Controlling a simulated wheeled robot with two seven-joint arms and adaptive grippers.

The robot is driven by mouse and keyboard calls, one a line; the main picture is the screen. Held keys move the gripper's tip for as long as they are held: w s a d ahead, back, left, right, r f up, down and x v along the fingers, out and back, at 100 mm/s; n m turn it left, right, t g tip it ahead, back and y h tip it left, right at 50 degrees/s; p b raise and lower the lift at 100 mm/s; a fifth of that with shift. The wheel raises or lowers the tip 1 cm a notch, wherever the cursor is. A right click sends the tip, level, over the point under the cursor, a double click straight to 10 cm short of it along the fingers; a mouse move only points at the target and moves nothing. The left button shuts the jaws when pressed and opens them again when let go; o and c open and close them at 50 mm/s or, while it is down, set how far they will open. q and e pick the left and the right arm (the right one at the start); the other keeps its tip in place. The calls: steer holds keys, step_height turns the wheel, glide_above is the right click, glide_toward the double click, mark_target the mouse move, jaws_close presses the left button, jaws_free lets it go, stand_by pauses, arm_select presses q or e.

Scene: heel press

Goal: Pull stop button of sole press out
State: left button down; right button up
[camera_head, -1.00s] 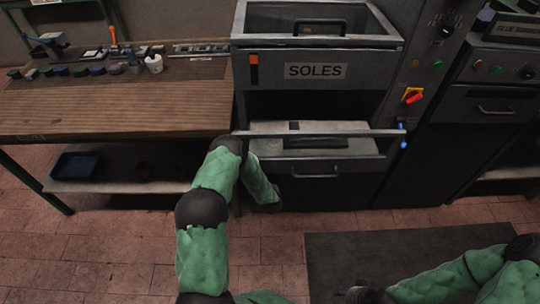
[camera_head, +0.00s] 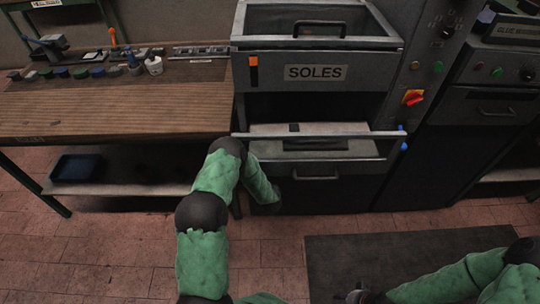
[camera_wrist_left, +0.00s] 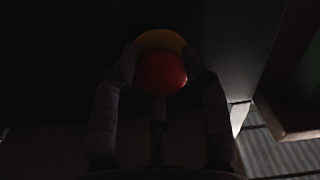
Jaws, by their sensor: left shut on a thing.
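The stop button, a round red cap (camera_wrist_left: 161,73) on a yellow base (camera_wrist_left: 160,40), shows in the left wrist view on a dark panel. My left gripper (camera_wrist_left: 161,78) has its fingers on both sides of the red cap and is shut on it. In the head view the button and my left gripper are hidden; my left arm reaches to the lower left front of the sole press (camera_head: 316,72). My right gripper (camera_head: 355,293) is partly visible at the bottom edge, low over the floor, away from the press; its fingers are too unclear to read.
A wooden workbench (camera_head: 110,105) with small tools stands left of the press. A horizontal bar (camera_head: 310,135) crosses the press front above a drawer handle (camera_head: 316,177). A red and yellow switch (camera_head: 412,97) sits on the right panel. A dark mat (camera_head: 400,255) lies on the floor.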

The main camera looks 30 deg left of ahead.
arm_select(q)
steer(key=shift+s+r, duration=0.2)
steer(key=shift+s, duration=0.2)
steer(key=c, duration=0.8)
jaws_free()
steer(key=shift+c, duration=0.2)
steer(key=shift+o, duration=1)
steer(key=shift+s+r, duration=0.1)
steer(key=shift+s, duration=0.05)
steer(key=shift+d, duration=0.1)
steer(key=shift+s+d, duration=0.1)
